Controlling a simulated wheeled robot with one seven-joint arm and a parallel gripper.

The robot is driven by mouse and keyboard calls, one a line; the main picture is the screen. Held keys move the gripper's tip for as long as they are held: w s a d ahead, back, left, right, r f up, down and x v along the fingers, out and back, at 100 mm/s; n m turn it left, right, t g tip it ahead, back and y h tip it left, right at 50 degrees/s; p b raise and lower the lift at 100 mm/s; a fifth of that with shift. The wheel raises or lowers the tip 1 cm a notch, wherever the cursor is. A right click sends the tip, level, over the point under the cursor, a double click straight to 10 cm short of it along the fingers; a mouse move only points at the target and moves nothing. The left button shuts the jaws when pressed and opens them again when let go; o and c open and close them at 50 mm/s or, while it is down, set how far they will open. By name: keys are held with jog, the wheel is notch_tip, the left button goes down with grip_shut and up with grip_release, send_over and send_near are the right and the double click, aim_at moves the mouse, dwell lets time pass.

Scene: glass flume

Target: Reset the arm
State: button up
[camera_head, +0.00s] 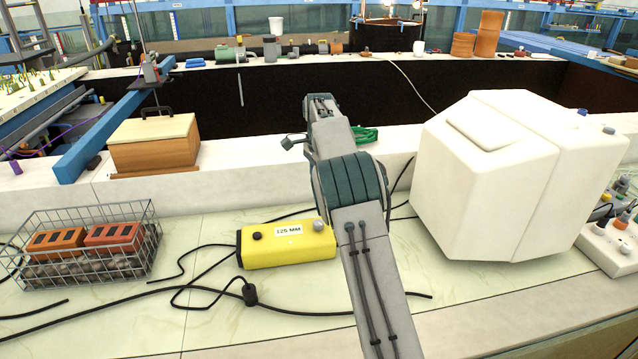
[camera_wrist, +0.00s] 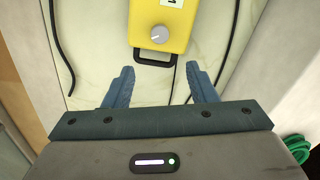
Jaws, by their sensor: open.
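My gripper (camera_wrist: 160,88) shows in the wrist view with its two blue fingers apart and nothing between them. Beyond the fingertips is the end of a yellow box (camera_wrist: 165,22) with a grey knob and a dark handle. In the head view my arm rises from the bottom edge and reaches away over the counter. The same yellow box (camera_head: 288,246), labelled 125 MM, lies on the counter to the left of the arm. The gripper's fingers cannot be made out in the head view.
A wire basket (camera_head: 82,248) with orange bricks stands at left. A wooden box (camera_head: 153,146) sits behind it on the ledge. A large white casing (camera_head: 480,190) stands close to the right of my arm. Black cables (camera_head: 130,294) cross the counter. A green coil (camera_head: 365,135) lies behind the arm.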

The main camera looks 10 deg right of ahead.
jog(key=s+d+r+n+t, duration=0.1)
jog(key=s+r+n, duration=0.3)
jog(key=s, duration=0.5)
jog(key=s+r+n, duration=0.3)
jog(key=s+r, duration=0.3)
jog(key=s, duration=0.4)
jog(key=s+f+n+t, duration=0.1)
jog(key=s+f+n, duration=0.2)
jog(key=s, duration=0.9)
jog(key=s+a+f+n+t, duration=0.1)
jog(key=s+f+n, duration=0.2)
jog(key=s, duration=0.9)
jog(key=shift+f+n, duration=0.35)
jog(key=shift+n, duration=0.65)
jog(key=shift+a, duration=0.1)
